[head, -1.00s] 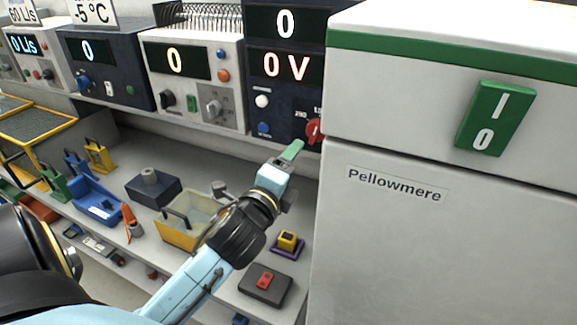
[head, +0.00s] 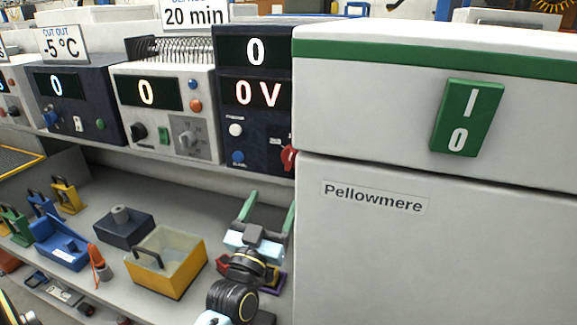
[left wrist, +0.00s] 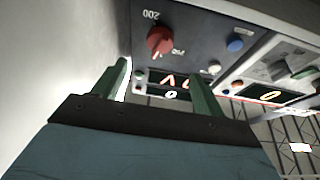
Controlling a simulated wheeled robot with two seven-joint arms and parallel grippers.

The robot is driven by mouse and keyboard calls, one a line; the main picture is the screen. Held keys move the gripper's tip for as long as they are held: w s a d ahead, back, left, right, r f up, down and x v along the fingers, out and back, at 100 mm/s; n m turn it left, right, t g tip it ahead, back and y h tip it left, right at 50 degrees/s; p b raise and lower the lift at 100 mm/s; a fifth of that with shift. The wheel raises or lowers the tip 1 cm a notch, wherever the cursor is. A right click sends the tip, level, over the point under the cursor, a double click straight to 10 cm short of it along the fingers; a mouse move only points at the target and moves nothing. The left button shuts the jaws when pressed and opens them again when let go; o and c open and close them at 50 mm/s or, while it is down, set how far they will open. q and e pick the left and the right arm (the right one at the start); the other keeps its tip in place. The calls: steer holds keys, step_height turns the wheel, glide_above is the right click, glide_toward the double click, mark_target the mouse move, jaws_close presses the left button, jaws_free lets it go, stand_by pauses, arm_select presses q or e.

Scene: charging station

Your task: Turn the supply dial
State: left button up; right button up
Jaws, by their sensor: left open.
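The red supply dial (head: 288,157) is on the dark panel with the 0 V display (head: 257,92), partly hidden by the white cabinet's edge in the head view. In the left wrist view the red dial (left wrist: 160,40) shows whole, with "200" printed beside it. My left gripper (head: 269,205) is open and empty, its green fingers pointing up below the dial, apart from it. In the left wrist view its fingers (left wrist: 160,85) stand spread, with the dial beyond them. My right gripper is out of view.
The white cabinet (head: 390,260) marked Pellowmere stands close at the right, with a green switch (head: 467,117). A yellow bin (head: 180,278), a dark block (head: 122,228) and a blue bin (head: 62,245) stand on the lower shelf. Other instruments line the upper shelf at left.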

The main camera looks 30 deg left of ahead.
mark_target(290, 164)
arm_select(q)
steer(key=p+x, duration=0.1)
steer(key=x, duration=1)
steer(key=shift+w+a+r+p, duration=0.1)
steer(key=shift+w+p, duration=0.2)
steer(key=shift+w, duration=0.05)
steer(key=c, duration=0.9)
steer(key=shift+r+n+y+p, duration=0.1)
steer(key=shift+n+y+p, duration=0.5)
steer(key=shift+n, duration=0.5)
steer(key=shift+c, duration=0.3)
steer(key=shift+n+g, duration=0.3)
steer(key=shift+n, duration=0.2)
steer(key=shift+n+y, duration=0.3)
steer(key=shift+y, duration=0.1)
